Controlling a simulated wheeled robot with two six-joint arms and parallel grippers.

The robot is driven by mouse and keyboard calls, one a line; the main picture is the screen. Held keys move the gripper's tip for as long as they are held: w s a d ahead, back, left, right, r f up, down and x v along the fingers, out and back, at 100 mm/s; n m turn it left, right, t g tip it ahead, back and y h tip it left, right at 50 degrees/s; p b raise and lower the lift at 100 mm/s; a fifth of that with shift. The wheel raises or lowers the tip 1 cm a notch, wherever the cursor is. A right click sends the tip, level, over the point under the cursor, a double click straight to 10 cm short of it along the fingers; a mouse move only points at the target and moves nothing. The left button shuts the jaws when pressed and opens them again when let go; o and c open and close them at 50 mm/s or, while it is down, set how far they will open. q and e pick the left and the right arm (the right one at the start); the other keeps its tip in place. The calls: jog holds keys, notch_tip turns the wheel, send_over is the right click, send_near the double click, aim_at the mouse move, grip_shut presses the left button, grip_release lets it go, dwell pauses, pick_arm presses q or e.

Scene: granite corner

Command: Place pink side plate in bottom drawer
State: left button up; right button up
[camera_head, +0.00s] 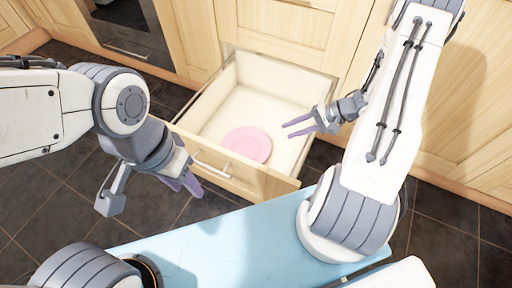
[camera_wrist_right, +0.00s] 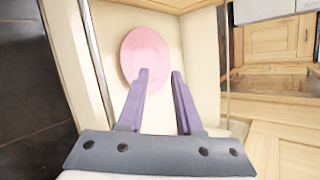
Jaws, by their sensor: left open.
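The pink side plate (camera_head: 248,144) lies in the open bottom drawer (camera_head: 236,85), near its front panel. It also shows in the right wrist view (camera_wrist_right: 145,55), just beyond the fingertips. My right gripper (camera_head: 300,126) is open and empty over the right side of the drawer, apart from the plate. In the right wrist view my right gripper's fingers (camera_wrist_right: 160,75) are spread with nothing between them. My left gripper (camera_head: 186,186) is open outside the drawer, in front of its left front corner. It holds nothing that I can see.
Wooden cabinet fronts (camera_head: 290,28) stand behind the drawer, with a dark oven (camera_head: 130,25) at the back left. The drawer's front has a metal handle (camera_head: 212,169). Dark floor tiles (camera_head: 55,205) lie around it. The drawer's back part is empty.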

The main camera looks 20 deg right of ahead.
jog(key=w+a+r+n+t+h, duration=0.25)
jog(key=w+r+n+h, duration=0.3)
jog(key=w, duration=0.45)
jog(key=w+a+r+n+h, duration=0.1)
jog(key=a+r+n+h, duration=0.2)
jog(key=a+r, duration=0.3)
jog(key=s+a+r+n+g, duration=0.2)
jog(key=s+a+n, duration=0.1)
jog(key=s, duration=0.6)
jog(key=s+a+r+n+g, duration=0.2)
jog(key=s+a, duration=0.4)
jog(key=s, duration=0.4)
jog(key=s+a+r+n+g, duration=0.2)
jog(key=s+a+r+n, duration=0.2)
jog(key=s, duration=0.6)
jog(key=shift+a+r, duration=0.15)
jog(key=shift+a, duration=0.15)
jog(key=shift+s+g, duration=0.1)
jog(key=shift+g, duration=0.15)
